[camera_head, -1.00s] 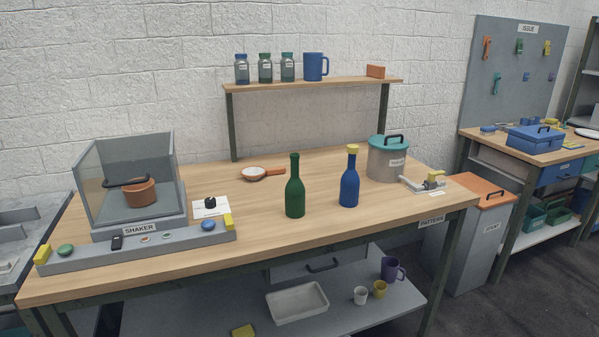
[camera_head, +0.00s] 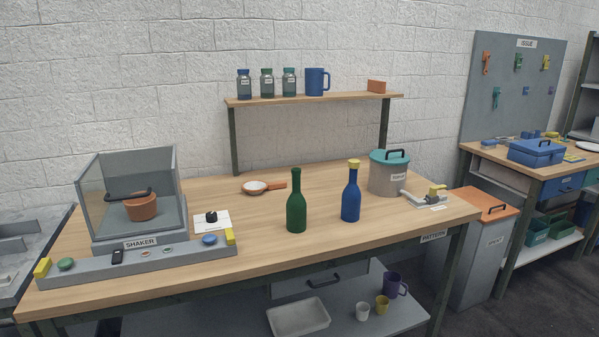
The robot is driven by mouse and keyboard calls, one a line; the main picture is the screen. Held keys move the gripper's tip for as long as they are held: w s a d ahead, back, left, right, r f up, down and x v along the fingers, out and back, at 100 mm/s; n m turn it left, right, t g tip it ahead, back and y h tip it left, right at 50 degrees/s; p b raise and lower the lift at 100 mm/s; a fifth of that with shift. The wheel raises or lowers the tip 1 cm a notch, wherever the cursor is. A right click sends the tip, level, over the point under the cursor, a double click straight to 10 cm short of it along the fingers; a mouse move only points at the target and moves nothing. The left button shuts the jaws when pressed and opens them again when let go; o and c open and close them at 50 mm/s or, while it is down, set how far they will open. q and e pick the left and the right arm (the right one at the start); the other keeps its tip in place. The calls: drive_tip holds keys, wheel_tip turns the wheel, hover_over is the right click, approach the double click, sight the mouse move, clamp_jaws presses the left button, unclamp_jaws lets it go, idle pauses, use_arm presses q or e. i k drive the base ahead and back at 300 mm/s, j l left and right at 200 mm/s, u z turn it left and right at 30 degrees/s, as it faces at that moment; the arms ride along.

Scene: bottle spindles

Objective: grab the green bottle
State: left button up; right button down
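The green bottle (camera_head: 297,208) stands upright near the middle of the wooden table (camera_head: 265,248). A blue bottle (camera_head: 351,198) with a yellow cap stands upright just to its right, with a gap between them. Nothing covers the green bottle. Neither of my grippers shows in the head view.
The shaker box (camera_head: 142,212) with its grey base fills the table's left end. A teal-lidded pot (camera_head: 389,175) and a small clamp-like device (camera_head: 424,197) are at the right. A shelf (camera_head: 320,97) holds jars and a mug.

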sight(297, 205)
drive_tip(key=i+l, duration=0.25)
drive_tip(key=i, duration=0.25)
drive_tip(key=i+l+u, duration=0.1)
drive_tip(key=i+l, duration=0.2)
drive_tip(key=i, duration=0.2)
drive_tip(key=i+l, duration=0.3)
drive_tip(key=i, duration=0.2)
